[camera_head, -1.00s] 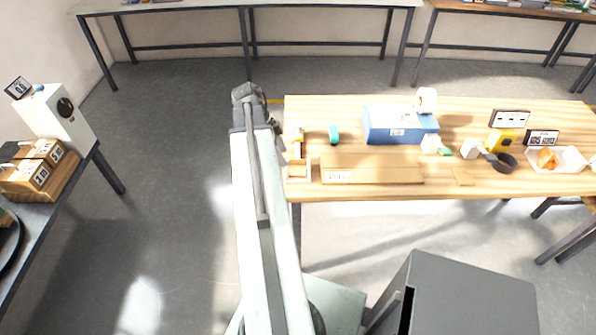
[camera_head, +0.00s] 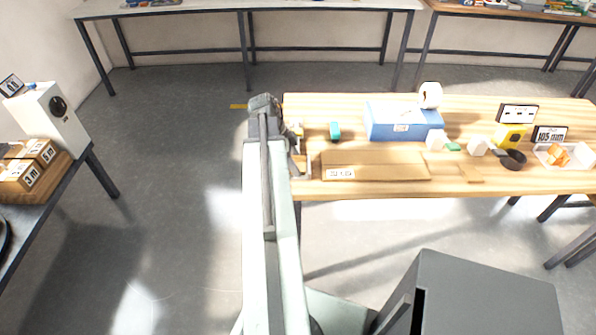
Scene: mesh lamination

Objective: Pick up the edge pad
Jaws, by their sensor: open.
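My gripper (camera_head: 277,118) is at the far end of my raised pale arm, by the left end of the wooden table (camera_head: 390,190). It is open; its fingers are small and partly hidden by the arm. I cannot tell for sure which item is the edge pad. Candidates on the table are a teal piece (camera_head: 335,131), a thin tan square (camera_head: 470,174), white blocks (camera_head: 477,146) with a green piece (camera_head: 453,147), and an orange piece (camera_head: 558,154) in a white tray (camera_head: 548,162). None of these is in my gripper.
A flat brown board (camera_head: 385,166) with a label lies at the table's front. A blue box (camera_head: 400,122), a white roll (camera_head: 430,95), a yellow item (camera_head: 509,137) and a dark round item (camera_head: 513,160) stand behind or to the right. A grey cabinet (camera_head: 480,300) is at the front.

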